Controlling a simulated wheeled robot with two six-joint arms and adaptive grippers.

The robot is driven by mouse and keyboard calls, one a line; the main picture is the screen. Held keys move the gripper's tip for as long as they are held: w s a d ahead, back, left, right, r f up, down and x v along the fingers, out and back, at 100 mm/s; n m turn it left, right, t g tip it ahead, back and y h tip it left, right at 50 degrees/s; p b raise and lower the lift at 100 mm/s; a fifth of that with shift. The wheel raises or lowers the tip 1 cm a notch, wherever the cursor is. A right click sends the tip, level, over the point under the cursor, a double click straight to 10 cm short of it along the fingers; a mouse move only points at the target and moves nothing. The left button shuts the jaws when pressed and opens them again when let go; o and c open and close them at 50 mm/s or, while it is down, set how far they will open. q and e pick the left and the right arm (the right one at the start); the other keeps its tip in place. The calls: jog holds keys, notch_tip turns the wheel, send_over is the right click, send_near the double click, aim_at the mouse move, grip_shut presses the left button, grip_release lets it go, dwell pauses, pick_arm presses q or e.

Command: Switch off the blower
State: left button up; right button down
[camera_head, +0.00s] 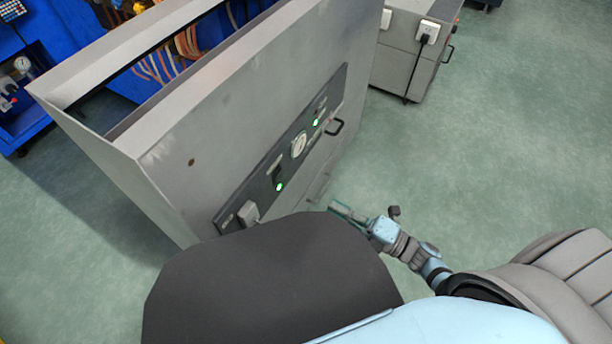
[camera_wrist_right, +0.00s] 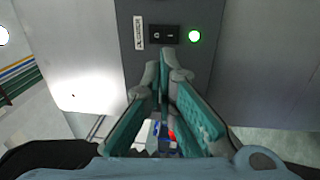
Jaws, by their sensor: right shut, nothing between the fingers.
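A dark control panel (camera_head: 262,183) runs along the side of a large grey cabinet (camera_head: 215,130). It carries a lower green light (camera_head: 279,187) and an upper green light (camera_head: 316,122), both lit. In the right wrist view a black rocker switch (camera_wrist_right: 163,34) sits beside a lit green light (camera_wrist_right: 194,36). Which of the two switches this is, and whether it is the blower's, I cannot tell. My right gripper (camera_head: 340,208) is shut and empty, in front of the panel. In the wrist view its fingertips (camera_wrist_right: 165,62) are just below the switch; contact is not clear. My left gripper is not in view.
A smaller grey cabinet (camera_head: 408,60) stands behind. Green floor (camera_head: 510,130) is clear to the right.

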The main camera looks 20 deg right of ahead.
aim_at(279, 175)
jog(key=b+x, duration=0.1)
jog(key=x, duration=1.1)
jog(key=shift+w+b, duration=0.2)
jog(key=shift+b, duration=0.1)
jog(key=shift+w+a+r, duration=0.15)
jog(key=shift+w+a, duration=0.3)
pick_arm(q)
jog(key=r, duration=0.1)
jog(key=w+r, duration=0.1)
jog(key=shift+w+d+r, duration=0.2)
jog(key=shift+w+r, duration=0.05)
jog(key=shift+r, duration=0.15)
